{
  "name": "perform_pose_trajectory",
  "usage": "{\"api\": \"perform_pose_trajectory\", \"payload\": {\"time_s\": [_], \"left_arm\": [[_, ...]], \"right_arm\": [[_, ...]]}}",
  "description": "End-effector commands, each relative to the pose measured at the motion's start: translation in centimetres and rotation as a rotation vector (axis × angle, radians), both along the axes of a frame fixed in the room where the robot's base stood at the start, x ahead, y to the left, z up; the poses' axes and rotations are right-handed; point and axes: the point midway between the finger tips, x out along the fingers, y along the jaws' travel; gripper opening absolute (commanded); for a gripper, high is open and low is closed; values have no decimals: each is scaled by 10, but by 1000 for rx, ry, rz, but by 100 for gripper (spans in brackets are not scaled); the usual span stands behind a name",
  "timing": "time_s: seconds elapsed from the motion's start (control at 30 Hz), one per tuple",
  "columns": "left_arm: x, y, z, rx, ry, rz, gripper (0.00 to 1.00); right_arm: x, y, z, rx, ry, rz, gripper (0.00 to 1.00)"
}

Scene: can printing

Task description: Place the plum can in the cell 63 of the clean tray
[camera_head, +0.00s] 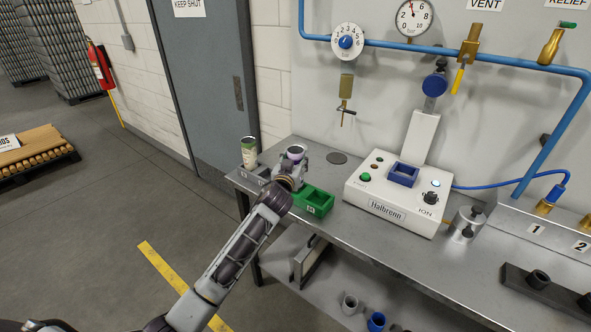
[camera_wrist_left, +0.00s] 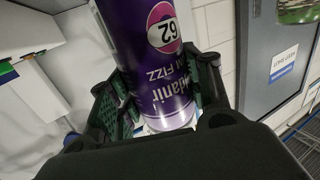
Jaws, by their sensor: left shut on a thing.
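My left gripper (camera_head: 291,178) is shut on the purple plum can (camera_head: 296,152) at the left end of the steel bench. The can shows large in the left wrist view (camera_wrist_left: 150,60), between the fingers (camera_wrist_left: 155,112), with a pink oval reading 62 and white lettering ending in FIZZ. The green tray (camera_head: 318,207) with a small label is beside the gripper, to its right. My gripper and arm hide part of this area, and I cannot tell whether the can touches anything. The cell numbers are too small to read. My right gripper is out of view.
A cream and green can (camera_head: 249,153) stands at a grey tray (camera_head: 250,179) on the bench's left end. A white Halbrenn machine (camera_head: 395,195) with a blue cradle (camera_head: 403,174) stands right of the green tray. A metal cylinder (camera_head: 467,223) is further right.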

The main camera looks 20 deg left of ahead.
Motion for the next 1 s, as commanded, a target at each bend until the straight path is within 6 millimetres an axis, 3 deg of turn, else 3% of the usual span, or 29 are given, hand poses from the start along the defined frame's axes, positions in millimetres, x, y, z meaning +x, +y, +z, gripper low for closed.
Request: {"api": "perform_pose_trajectory", "payload": {"time_s": [0.27,0.63,1.0], "left_arm": [[0,0,-3,0,1,0,38],[0,0,-36,-1,2,-1,38],[0,0,-38,0,1,0,38]], "right_arm": [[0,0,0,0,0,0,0],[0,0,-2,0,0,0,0],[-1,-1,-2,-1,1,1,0]]}}
